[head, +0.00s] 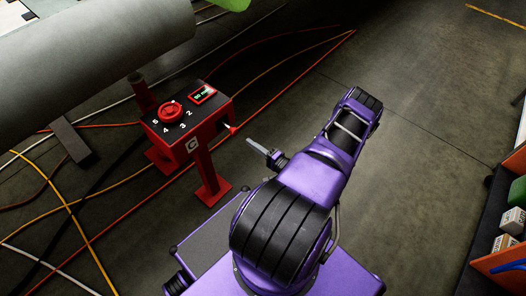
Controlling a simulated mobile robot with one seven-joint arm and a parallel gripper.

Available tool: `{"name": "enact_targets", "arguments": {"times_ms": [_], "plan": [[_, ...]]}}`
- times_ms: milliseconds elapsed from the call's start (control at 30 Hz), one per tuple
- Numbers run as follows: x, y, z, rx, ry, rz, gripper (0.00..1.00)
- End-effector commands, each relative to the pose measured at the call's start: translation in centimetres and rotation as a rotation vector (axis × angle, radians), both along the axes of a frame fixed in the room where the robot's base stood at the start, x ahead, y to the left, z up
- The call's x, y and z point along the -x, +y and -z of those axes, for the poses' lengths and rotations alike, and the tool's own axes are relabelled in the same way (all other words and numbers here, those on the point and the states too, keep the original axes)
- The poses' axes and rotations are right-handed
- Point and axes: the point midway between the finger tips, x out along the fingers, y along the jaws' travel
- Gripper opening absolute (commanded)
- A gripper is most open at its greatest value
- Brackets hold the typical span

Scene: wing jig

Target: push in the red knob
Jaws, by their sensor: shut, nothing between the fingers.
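A red control box (189,139) marked "C" stands left of centre on red legs. A round red knob (170,110) sits on its top panel, with white numbers around its near side. A small red-tipped part (232,130) juts from the box's right side. My gripper (250,141) is to the right of the box, with its grey fingers shut and empty. The fingers point left toward the box's right side, with a small visible gap to the red-tipped part. Whether they touch anything is not clear, but no contact shows.
A small green-lit display (203,95) is on the box top. A large grey cylinder (90,60) lies above and left of the box. Orange, yellow and white cables (60,195) cross the floor. An orange-edged shelf (500,258) is at right. Floor right of my arm is clear.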

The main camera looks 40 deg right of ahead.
Motion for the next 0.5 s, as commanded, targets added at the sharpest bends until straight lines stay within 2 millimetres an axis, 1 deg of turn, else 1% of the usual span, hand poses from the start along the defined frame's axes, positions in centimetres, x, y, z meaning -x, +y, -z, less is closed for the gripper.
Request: {"name": "enact_targets", "arguments": {"times_ms": [33, 200, 333, 500], "plan": [[-1.1, 0.1, 0.0, 0.001, -0.001, -0.002, 0.0], [-3.8, 0.4, 0.0, 0.0, -0.001, -0.003, 0.0], [-4.9, 0.4, 0.0, 0.0, 0.0, -0.001, 0.0], [-5.4, 0.4, 0.0, 0.0, 0.0, -0.001, 0.0]]}}
